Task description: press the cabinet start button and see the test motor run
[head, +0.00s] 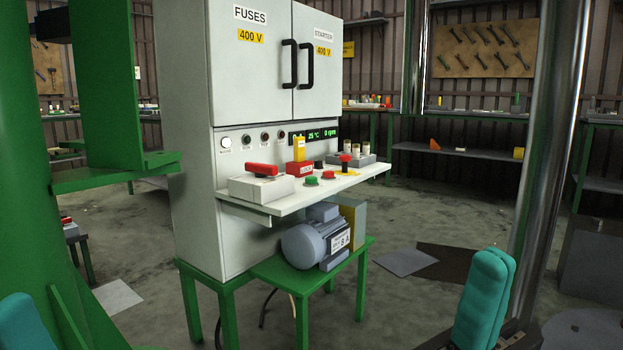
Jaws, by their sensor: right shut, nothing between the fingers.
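The grey cabinet (190,150) stands on a green frame, its two doors closed. On its front shelf (262,212) are a green button (311,181), a red button (328,175) and a red mushroom button (345,158) on a yellow base. The display (322,135) reads 25 °C and 0 rpm. The white lamp (226,142) looks lit. The grey test motor (312,240) sits on a green stand below the shelf. My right gripper (486,298), with teal fingers, is shut and empty, low at the right, apart from the cabinet. Only a teal piece of my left gripper (20,325) shows at the lower left.
A box with a red rotary handle (262,172) and a red padlock with yellow tag (299,160) occupy the shelf. A thick green post (45,180) stands at left, a shiny metal column (550,120) at right. Floor between cabinet and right gripper is mostly clear.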

